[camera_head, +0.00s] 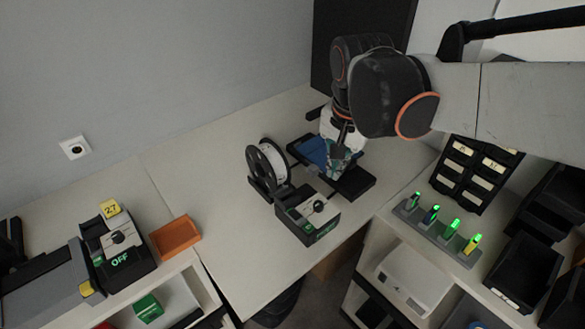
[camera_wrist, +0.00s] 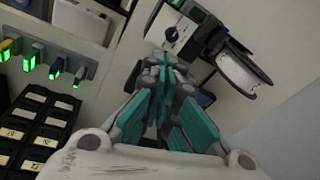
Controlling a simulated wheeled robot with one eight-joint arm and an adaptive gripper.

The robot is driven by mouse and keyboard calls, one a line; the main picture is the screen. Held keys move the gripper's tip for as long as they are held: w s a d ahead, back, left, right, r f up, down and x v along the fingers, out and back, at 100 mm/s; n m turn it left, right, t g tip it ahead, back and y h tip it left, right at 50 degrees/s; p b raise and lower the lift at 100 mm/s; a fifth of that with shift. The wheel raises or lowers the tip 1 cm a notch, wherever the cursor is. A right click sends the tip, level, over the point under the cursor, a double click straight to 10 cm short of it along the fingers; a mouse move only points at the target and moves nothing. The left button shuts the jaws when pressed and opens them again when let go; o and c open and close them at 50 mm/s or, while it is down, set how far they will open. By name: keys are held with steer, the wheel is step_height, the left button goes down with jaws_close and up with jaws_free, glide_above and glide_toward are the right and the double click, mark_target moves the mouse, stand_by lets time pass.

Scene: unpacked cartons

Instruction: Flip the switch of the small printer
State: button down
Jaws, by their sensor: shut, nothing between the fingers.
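The small printer (camera_head: 308,216) stands on the white table, with a black filament spool beside it. Its front box carries a dark rotary switch (camera_head: 319,206) on a light panel and a green lit display whose text I cannot read. In the wrist view the switch (camera_wrist: 171,34) shows beyond my fingertips, with the spool (camera_wrist: 243,73) to its right. My gripper (camera_head: 340,158) is shut and empty. It hangs over the rear part of the printer, by a blue plate (camera_head: 314,151), apart from the switch. The wrist view shows its fingers (camera_wrist: 163,62) together.
Another device (camera_head: 118,250) with a knob, a green "OFF" display and a yellow "27" tag stands at left. An orange tray (camera_head: 175,237) lies near it. At right are a rack with green-lit pieces (camera_head: 436,229) and black bins (camera_head: 525,270). The table's front strip is clear.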

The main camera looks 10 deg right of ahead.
steer(key=w+a+f+m+g+p, duration=0.1)
steer(key=w+a+f+m+g, duration=0.1)
steer(key=w+a+m, duration=0.25)
steer(key=n+g, duration=0.1)
glide_above(300, 215)
steer(key=w+a, duration=0.1)
steer(key=w, duration=0.1)
steer(key=shift+w+a+f+h, duration=0.15)
steer(key=shift+f+h, duration=0.15)
steer(key=shift+f, duration=0.6)
steer(key=f+b, duration=0.1)
steer(key=f, duration=0.3)
steer(key=s+f+b, duration=0.1)
steer(key=f+b, duration=0.1)
steer(key=f, duration=0.3)
steer(key=d+f+b, duration=0.1)
steer(key=f, duration=0.3)
steer(key=shift+s+d+f, duration=0.1)
steer(key=shift+s+f, duration=0.1)
steer(key=shift+f, duration=0.2)
steer(key=shift+f+b, duration=0.1)
steer(key=shift+b, duration=0.2)
